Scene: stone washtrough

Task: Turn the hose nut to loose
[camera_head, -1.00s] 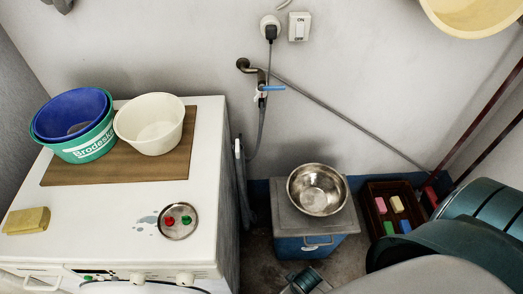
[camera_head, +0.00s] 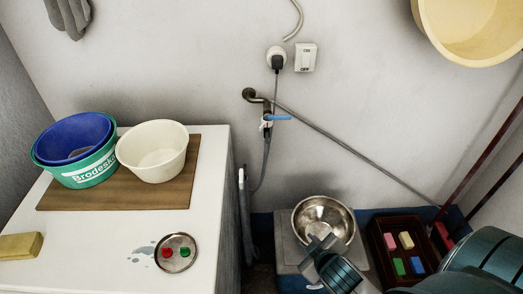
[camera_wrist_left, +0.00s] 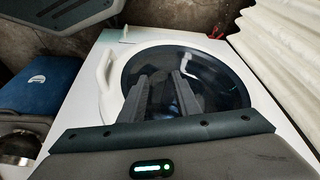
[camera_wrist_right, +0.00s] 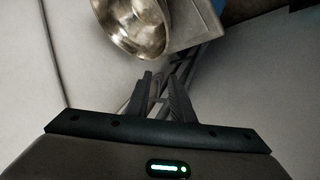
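The tap (camera_head: 264,104) with a blue lever (camera_head: 279,117) sticks out of the back wall in the head view. A small white fitting, which looks like the hose nut (camera_head: 266,125), sits under it, and the grey hose (camera_head: 264,160) hangs from there behind the white machine. My right gripper (camera_head: 318,243) is below and to the right of the nut, apart from it, in front of the steel bowl (camera_head: 313,215). The right wrist view shows its fingers (camera_wrist_right: 162,80) apart and empty. My left gripper (camera_wrist_left: 160,82) is open and empty before the machine's round door; the head view does not show it.
The white washing machine (camera_head: 105,232) carries basins, a board, a sponge and a small dish. A dark crate (camera_head: 377,245) with coloured blocks stands at the lower right. A yellow basin (camera_head: 475,25) hangs upper right.

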